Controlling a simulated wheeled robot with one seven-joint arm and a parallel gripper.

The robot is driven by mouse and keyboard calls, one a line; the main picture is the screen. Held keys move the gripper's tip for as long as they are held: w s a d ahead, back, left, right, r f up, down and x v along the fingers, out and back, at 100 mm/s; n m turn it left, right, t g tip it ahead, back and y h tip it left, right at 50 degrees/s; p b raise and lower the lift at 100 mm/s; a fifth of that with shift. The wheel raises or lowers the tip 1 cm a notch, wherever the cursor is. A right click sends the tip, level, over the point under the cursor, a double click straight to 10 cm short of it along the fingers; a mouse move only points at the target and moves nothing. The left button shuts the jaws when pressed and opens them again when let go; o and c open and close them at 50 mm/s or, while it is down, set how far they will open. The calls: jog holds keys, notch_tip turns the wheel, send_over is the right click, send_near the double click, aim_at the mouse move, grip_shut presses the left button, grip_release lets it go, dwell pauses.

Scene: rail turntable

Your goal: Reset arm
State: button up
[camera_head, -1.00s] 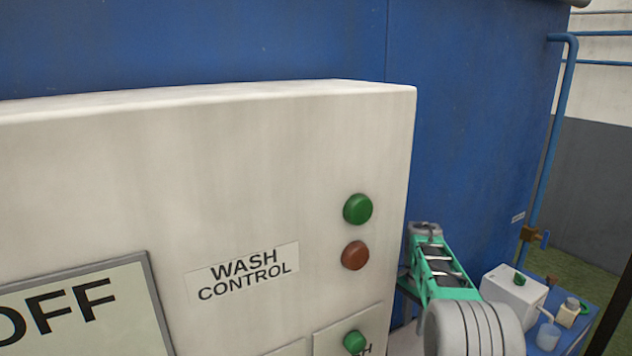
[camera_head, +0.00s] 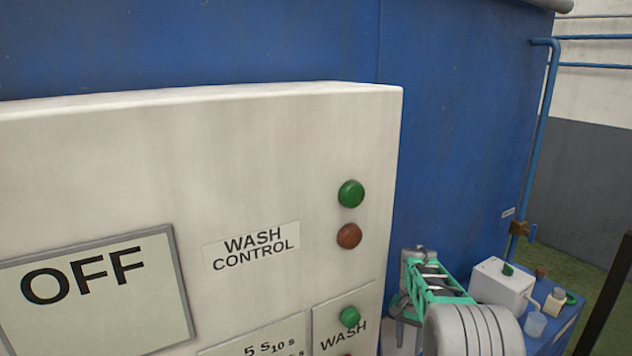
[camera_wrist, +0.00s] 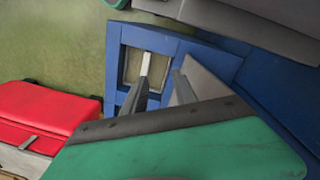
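My arm, green and grey, shows at the lower right of the head view, to the right of the white wash control box (camera_head: 120,150). My gripper (camera_wrist: 164,76) shows in the wrist view as two grey fingers past my green wrist housing. The fingers stand apart, with blue surface visible between them. I see nothing held. The box carries a green button (camera_head: 350,193) above a red button (camera_head: 349,236), a screen (camera_head: 95,295) reading OFF, and another green button (camera_head: 349,317) above the word WASH.
A large blue wall (camera_head: 460,120) stands behind the box. A blue bench at right bears a white box (camera_head: 502,285), a small jar (camera_head: 555,299) and a cup (camera_head: 535,323). The wrist view shows a red case (camera_wrist: 45,112) at left and a blue frame (camera_wrist: 115,60).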

jog(key=s+f+n+g, duration=0.1)
jog(key=s+f+n, duration=0.1)
jog(key=s+f, duration=0.25)
jog(key=s+a+r+n+t, duration=0.1)
jog(key=s+a+r+n, duration=0.15)
jog(key=s, duration=0.75)
jog(key=s+a+r+n, duration=0.1)
jog(key=s+a+r, duration=0.25)
jog(key=s, duration=0.55)
jog(key=s+a+r+t+b, duration=0.2)
jog(key=r+t, duration=0.3)
jog(key=r, duration=0.6)
jog(key=shift+s+a+n+y, duration=0.3)
jog(key=shift+s+a+n, duration=0.15)
jog(key=shift+s+a, duration=0.2)
jog(key=shift+d+r, duration=0.1)
jog(key=shift+d, duration=0.05)
